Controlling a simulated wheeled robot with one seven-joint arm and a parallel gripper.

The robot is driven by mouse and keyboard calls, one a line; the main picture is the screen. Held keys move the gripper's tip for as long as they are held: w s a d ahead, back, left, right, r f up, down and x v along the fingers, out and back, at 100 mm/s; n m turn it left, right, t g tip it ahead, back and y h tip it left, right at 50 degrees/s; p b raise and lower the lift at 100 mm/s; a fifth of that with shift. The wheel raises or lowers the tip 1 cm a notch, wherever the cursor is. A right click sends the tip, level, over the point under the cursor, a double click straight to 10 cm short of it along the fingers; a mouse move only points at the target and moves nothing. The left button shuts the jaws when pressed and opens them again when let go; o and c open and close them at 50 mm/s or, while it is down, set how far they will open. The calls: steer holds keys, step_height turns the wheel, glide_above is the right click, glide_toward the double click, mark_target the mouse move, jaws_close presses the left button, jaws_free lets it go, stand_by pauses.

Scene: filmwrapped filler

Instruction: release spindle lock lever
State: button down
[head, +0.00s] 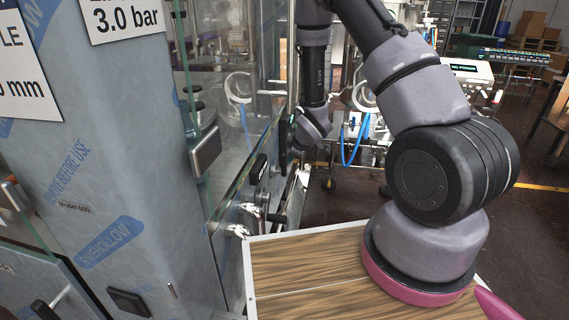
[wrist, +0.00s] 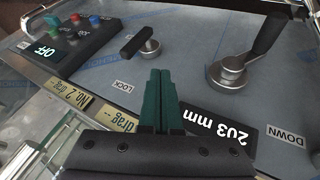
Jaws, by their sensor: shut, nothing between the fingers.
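A small lever with a black grip on a round metal hub (wrist: 148,46) sits on the grey panel in the wrist view, near a LOCK label (wrist: 123,87); this looks like the spindle lock lever. Its grip points down-left in the picture. My gripper (wrist: 160,72) has its green fingers together, empty, with the tips just below the hub in the picture; I cannot tell whether they touch anything. In the head view my arm's end is beside the machine's front, and the fingers are hard to make out.
A larger crank with a black handle (wrist: 262,40) stands to the right, near a DOWN label (wrist: 287,134). A control box (wrist: 75,42) with coloured buttons reads OFF. A plate reads 203 mm (wrist: 215,124). A wood-topped surface (head: 310,265) lies below my arm, beside the film-wrapped cabinet (head: 110,170).

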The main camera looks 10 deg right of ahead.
mark_target(285, 163)
steer(key=w+f, duration=0.8)
steer(key=w, duration=0.1)
steer(key=shift+a, duration=0.15)
steer(key=shift+w, duration=0.25)
